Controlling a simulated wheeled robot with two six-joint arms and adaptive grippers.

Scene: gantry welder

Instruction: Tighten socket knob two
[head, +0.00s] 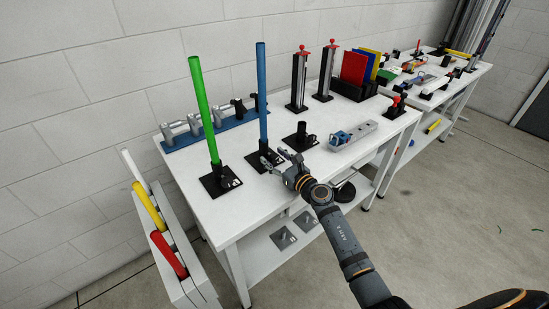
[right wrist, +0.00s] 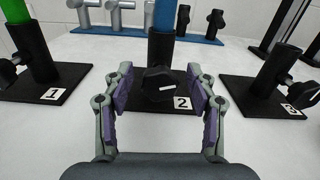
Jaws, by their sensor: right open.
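Socket two is a black tube on a black base plate marked 2 (right wrist: 182,103), with the blue pole (head: 262,90) standing upright in it. My right gripper (head: 273,157) is open, with one finger on each side of the knob in the right wrist view (right wrist: 160,92). I cannot tell whether the fingers touch the knob. In the head view the gripper partly covers the socket and hides its knob. My left gripper is not in view.
Socket one (head: 220,180) holds the green pole (head: 203,110) at the left. Socket three (head: 300,138) is empty at the right. A blue rail with grey fittings (head: 195,130) lies behind. The white table's (head: 240,212) front edge is below my right arm.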

